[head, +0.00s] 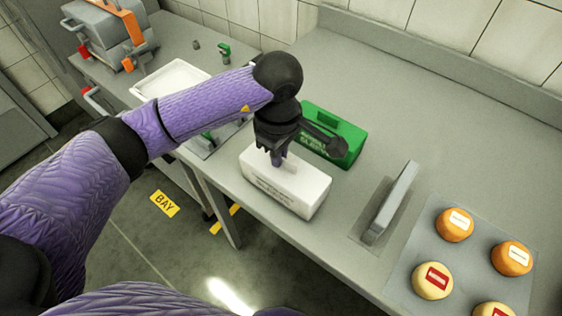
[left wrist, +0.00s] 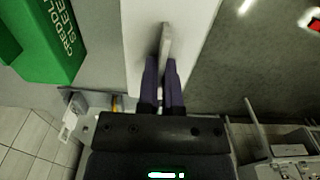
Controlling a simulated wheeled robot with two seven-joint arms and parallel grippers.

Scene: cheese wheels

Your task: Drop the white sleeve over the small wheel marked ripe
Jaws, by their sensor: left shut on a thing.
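The white sleeve (head: 287,190) is a white box with small dark print on its side, near the front edge of the counter. My left gripper (head: 278,160) is above it, shut on the upright tab on its top. In the left wrist view the two fingers (left wrist: 162,82) pinch this thin grey tab, and the white top (left wrist: 145,28) shows around it. I cannot tell whether the sleeve touches the counter. Small wheels lie at the right: orange ones (head: 455,225) with white labels and pale yellow ones (head: 432,281) with red labels. The label words are unreadable here. My right gripper is out of view.
A green printed sleeve (head: 333,133) stands just behind the white one; it also shows in the left wrist view (left wrist: 45,50). A grey upright plate (head: 392,200) stands between the white sleeve and the wheels' grey mat (head: 459,268). A white tray (head: 170,82) lies left.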

